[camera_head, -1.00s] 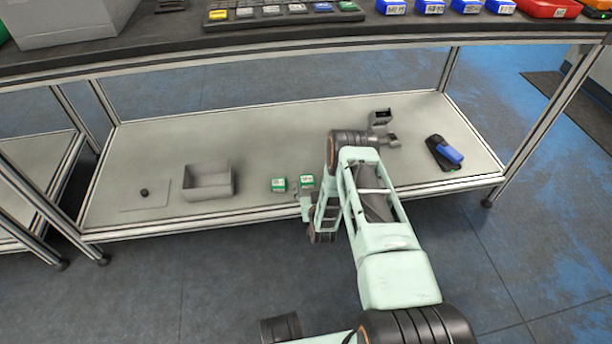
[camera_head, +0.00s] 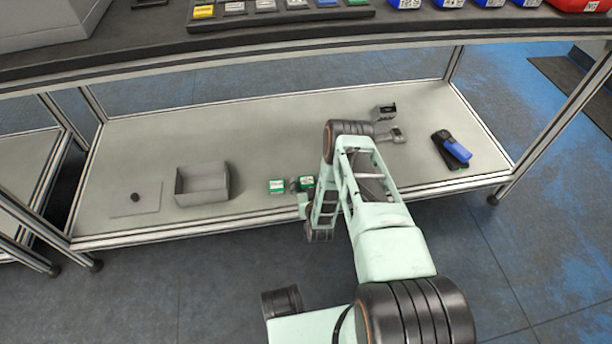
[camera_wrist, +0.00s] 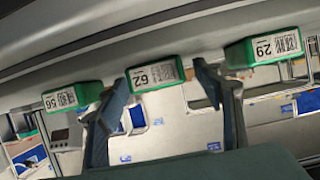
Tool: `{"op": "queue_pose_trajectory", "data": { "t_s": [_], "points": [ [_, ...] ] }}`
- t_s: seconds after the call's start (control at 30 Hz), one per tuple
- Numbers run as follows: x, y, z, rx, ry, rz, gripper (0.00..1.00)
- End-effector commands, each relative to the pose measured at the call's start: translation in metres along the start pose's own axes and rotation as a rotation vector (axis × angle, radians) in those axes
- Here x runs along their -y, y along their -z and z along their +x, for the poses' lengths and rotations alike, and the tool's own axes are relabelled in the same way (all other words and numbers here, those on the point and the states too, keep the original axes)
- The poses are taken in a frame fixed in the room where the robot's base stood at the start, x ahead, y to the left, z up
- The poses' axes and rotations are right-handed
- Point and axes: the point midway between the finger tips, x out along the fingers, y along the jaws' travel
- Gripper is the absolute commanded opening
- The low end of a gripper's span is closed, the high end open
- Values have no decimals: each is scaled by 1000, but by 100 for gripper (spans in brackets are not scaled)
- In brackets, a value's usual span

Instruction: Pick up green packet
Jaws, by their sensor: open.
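Three green packets with white barcode labels show in the wrist view: a left one (camera_wrist: 70,97), a middle one (camera_wrist: 155,74) and a right one (camera_wrist: 264,47). My gripper (camera_wrist: 162,77) is open, with one finger to each side of the middle packet in the picture. I cannot tell whether the fingers touch it. In the head view, two green packets, left (camera_head: 277,186) and right (camera_head: 306,182), show near the front edge of the lower shelf. My gripper (camera_head: 293,184) is beside them, and my arm partly covers this area.
The lower shelf (camera_head: 255,130) also holds an open grey box (camera_head: 202,184), a flat grey plate with a dark knob (camera_head: 136,198), a grey device (camera_head: 386,116) and a black-and-blue scanner (camera_head: 452,150). The upper table (camera_head: 120,55) overhangs the back of the shelf.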

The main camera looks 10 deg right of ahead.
Motion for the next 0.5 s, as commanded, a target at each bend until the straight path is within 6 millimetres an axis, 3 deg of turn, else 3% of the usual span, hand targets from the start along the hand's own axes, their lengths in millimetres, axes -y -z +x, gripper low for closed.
{"op": "queue_pose_trajectory", "data": {
  "t_s": [0.37, 0.5],
  "points": [
    [0, -2, -2, 0, 0, 0, 61],
    [0, -2, -2, 0, 0, 0, 45]
  ]
}}
